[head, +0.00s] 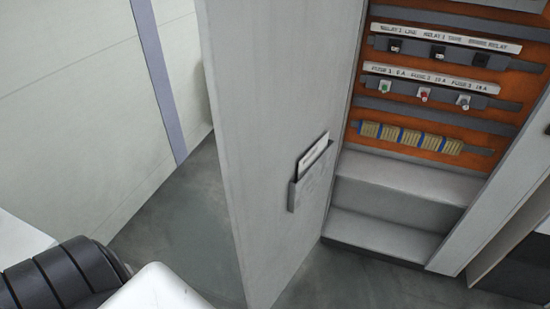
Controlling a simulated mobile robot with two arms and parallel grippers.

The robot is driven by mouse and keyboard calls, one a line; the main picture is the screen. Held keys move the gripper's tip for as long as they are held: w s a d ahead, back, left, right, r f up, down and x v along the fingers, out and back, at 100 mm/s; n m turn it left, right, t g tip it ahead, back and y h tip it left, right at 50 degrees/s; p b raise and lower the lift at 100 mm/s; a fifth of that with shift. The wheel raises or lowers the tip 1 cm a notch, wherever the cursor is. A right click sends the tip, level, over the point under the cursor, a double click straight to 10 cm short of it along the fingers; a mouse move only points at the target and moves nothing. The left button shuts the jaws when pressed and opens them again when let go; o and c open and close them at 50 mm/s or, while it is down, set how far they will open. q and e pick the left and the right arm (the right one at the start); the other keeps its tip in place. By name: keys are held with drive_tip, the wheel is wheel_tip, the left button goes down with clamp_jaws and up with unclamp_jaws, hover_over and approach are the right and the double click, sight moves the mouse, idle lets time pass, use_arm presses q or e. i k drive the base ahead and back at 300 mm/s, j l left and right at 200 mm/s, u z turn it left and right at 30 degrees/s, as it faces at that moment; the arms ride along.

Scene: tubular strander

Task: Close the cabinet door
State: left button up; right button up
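The grey cabinet door (265,110) stands wide open in the middle of the head view, with its inner face and a small document pocket (312,178) holding papers turned to me. The cabinet (400,190) is to its right, its inside exposed: an orange back panel (400,143) with labelled relays, fuses and a terminal strip, above a grey stepped bottom. A black ribbed and white part of my own arm shows at the lower left, left of the door and apart from it in the picture. Neither gripper's fingers are in view.
Grey floor (185,225) lies open to the left of the door. A pale wall (70,100) with a bluish vertical strip (155,70) stands behind it. A dark opening (515,265) shows right of the cabinet's frame at the lower right.

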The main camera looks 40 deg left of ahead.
sight(277, 73)
drive_tip(key=j+z, duration=0.25)
drive_tip(key=j, duration=0.85)
drive_tip(key=k+j+z, duration=0.2)
drive_tip(key=j, duration=0.9)
drive_tip(key=i, duration=0.1)
